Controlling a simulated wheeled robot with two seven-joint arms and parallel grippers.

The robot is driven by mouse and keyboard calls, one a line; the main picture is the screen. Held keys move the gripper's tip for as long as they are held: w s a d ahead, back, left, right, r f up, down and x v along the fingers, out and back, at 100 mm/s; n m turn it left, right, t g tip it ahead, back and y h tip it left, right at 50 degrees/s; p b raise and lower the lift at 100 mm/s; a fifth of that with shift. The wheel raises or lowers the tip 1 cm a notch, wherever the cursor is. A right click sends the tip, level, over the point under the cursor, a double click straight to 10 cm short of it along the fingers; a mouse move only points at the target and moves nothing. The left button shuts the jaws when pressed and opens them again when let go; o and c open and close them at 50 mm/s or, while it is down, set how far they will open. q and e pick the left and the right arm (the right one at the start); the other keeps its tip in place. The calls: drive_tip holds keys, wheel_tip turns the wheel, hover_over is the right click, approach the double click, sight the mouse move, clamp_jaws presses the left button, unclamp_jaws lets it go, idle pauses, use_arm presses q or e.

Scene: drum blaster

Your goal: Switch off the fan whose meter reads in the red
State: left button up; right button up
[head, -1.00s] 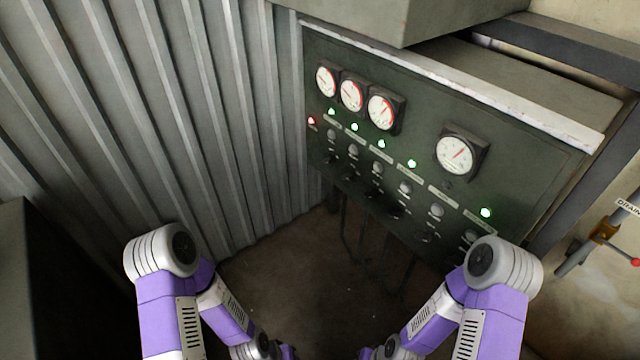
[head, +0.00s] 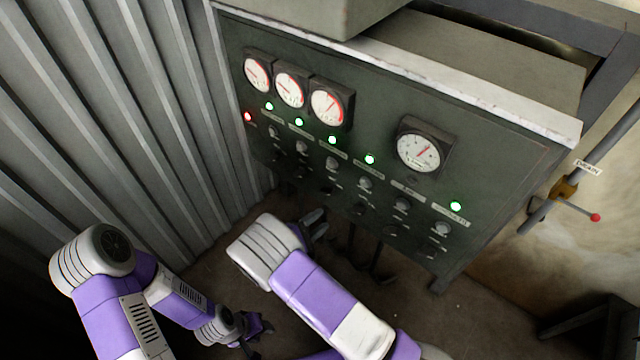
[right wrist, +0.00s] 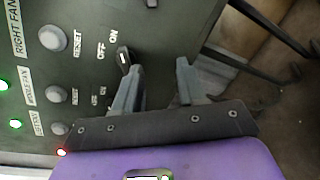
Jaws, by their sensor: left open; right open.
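The control panel (head: 480,165) carries three meters in a row: left (head: 257,74), middle (head: 290,90) and right (head: 327,105). The right one's needle points up-right towards its red band; the other two needles point left. In the right wrist view, the RIGHT FAN label (right wrist: 15,28) is above the middle fan label (right wrist: 40,82). A black switch lever (right wrist: 124,58) stands beside the right fan's OFF/ON marks. My right gripper (right wrist: 160,66) is open, one fingertip close beside this lever; contact is unclear. It also shows low before the panel (head: 316,224). My left gripper (head: 258,332) is open, low and away.
A fourth meter (head: 418,152) sits further right. One red lamp (head: 248,117) and several green lamps line the panel above the knobs. A corrugated wall (head: 150,130) stands left. A red-tipped valve lever (head: 595,217) is at the right. Legs stand under the panel.

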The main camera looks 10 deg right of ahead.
sight(325, 194)
drive_tip(key=shift+w+d+r+t+b, duration=0.1)
drive_tip(key=shift+w+d+r+t, duration=0.35)
drive_tip(key=shift+w, duration=0.7)
drive_tip(key=shift+w+d+r+t+b, duration=0.1)
drive_tip(key=shift+w+d+r+t, duration=0.1)
drive_tip(key=shift+w+d+r, duration=0.7)
drive_tip(key=shift+w+d+r+t+b, duration=0.15)
drive_tip(key=shift+w+d+t, duration=0.25)
drive_tip(key=shift+w, duration=0.95)
drive_tip(key=c, duration=0.7)
drive_tip(key=shift+c, duration=0.2)
drive_tip(key=shift+n, duration=0.4)
drive_tip(key=n+p, duration=0.1)
drive_tip(key=n, duration=0.4)
drive_tip(key=n+p, duration=0.2)
drive_tip(key=n, duration=0.4)
drive_tip(key=shift+s+n, duration=0.1)
drive_tip(key=shift+n, duration=0.3)
